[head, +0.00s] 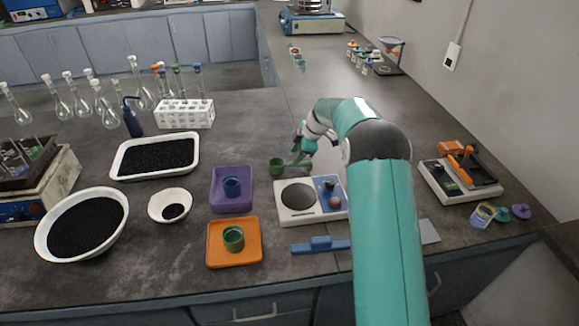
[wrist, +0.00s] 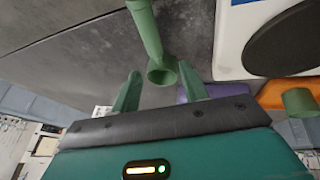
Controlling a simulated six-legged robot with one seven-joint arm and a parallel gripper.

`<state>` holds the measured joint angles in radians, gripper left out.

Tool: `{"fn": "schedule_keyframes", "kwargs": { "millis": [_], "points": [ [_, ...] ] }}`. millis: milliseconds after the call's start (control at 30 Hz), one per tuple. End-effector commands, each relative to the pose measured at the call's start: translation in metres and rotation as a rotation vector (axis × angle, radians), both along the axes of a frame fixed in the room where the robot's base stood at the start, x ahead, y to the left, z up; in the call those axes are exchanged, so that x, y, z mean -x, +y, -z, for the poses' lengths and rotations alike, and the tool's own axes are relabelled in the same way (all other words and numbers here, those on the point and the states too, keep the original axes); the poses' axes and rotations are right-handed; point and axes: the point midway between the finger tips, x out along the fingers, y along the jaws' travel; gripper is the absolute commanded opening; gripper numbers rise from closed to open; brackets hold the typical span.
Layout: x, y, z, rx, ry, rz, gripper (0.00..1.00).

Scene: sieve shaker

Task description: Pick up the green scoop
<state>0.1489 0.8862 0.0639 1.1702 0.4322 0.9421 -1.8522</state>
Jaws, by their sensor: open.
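In the head view my gripper (head: 302,147) is small and partly hidden by my arm.
A purple tray (head: 232,206) with a blue cup and an orange tray (head: 222,258) with a green cup (head: 233,238) stand in front-left. A white rack (head: 184,114) stands behind left. Counter around the scoop's left is clear.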

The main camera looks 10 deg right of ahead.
Motion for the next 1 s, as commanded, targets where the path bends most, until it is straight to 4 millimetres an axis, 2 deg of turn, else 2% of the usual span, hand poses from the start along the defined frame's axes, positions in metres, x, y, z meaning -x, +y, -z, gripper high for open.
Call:
{"fn": "schedule_keyframes", "kwargs": {
  "millis": [167,500,733,933,967,1000],
  "points": [
    [-0.004,0.003,0.011,0.001,0.001,0.0,0.44],
    [-0.018,0.019,0.05,0.001,0.0,0.001,0.44],
    [-0.018,0.019,0.051,0.001,0.0,0.001,0.44],
    [-0.018,0.019,0.051,0.001,0.0,0.001,0.05],
    [-0.018,0.019,0.051,0.001,0.0,0.001,0.0],
    [-0.018,0.019,0.051,0.001,0.0,0.001,0.0]
  ]
}}
